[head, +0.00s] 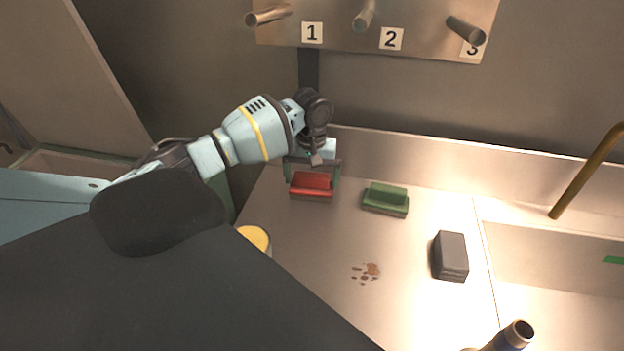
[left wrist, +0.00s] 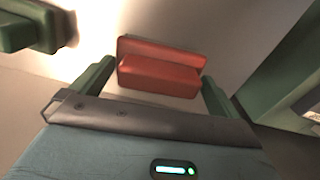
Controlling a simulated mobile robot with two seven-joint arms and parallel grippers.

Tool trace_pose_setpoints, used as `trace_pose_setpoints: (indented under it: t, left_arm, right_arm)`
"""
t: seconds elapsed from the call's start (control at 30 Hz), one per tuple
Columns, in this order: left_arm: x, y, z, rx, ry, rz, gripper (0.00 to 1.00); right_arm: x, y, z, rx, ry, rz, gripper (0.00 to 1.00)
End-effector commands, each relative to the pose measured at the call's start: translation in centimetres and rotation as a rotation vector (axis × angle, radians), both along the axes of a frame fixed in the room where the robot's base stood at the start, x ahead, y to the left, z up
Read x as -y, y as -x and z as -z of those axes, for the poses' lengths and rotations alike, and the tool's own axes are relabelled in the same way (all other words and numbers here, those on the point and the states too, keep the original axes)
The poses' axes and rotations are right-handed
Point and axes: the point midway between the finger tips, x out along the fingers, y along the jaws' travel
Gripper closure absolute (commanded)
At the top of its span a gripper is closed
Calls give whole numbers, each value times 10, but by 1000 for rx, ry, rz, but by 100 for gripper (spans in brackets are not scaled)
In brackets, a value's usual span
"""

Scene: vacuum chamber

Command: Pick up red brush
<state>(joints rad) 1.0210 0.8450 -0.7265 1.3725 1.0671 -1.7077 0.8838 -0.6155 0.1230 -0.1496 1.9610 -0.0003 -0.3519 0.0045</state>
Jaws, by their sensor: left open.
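The red brush (head: 312,184) lies on the metal counter near its back left, close to the back ledge. My left gripper (head: 312,172) is over it, pointing down at it. In the left wrist view the red brush (left wrist: 160,68) shows between and just beyond the two green fingers of my left gripper (left wrist: 157,85). The fingers are spread wide, with one on each side of the brush. I cannot tell whether they touch it. The right gripper is not seen in either view.
A green brush (head: 386,198) lies to the right of the red one. A dark grey block (head: 450,256) is further right, near the sink (head: 560,262). A brown stain (head: 366,272) marks the counter. A yellow-topped container (head: 255,238) is at the left. Numbered pegs (head: 365,15) are on the wall.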

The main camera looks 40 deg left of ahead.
Motion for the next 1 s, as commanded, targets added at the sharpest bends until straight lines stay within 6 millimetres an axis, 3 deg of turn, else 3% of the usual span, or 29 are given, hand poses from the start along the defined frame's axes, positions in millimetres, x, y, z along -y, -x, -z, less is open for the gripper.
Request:
trace_pose_setpoints:
  t: [0.2, 0.53, 1.0]
  left_arm:
    - [0, 0, 0, 1, 0, 0, 0]
    - [0, 0, 0, 1, 0, 0, 43]
    - [0, -1, -12, 3, 1, 0, 44]
  right_arm:
    - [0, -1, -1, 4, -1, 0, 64]
    - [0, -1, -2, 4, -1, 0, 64]
    - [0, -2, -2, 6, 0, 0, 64]
